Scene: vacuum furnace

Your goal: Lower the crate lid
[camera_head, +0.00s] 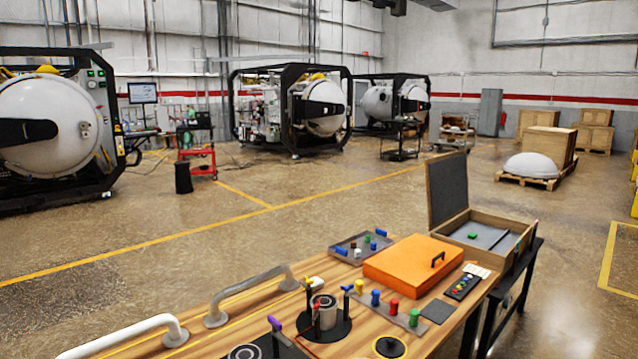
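The wooden crate (463,216) stands open at the far right end of the workbench. Its lid (447,187) stands about upright along the crate's left side, with a dark grey inner face and a thin wooden edge. Inside the crate are dark grey panels (482,234) and a small green piece (472,236). Neither of my grippers shows in the head view, so whether they are open or shut is hidden.
An orange case (405,262) with a black handle lies just in front of the crate. Coloured pegs on a strip (394,312), a peg tray (358,248), a button panel (463,287) and a grey bar handle (250,290) crowd the bench. Space above the crate is clear.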

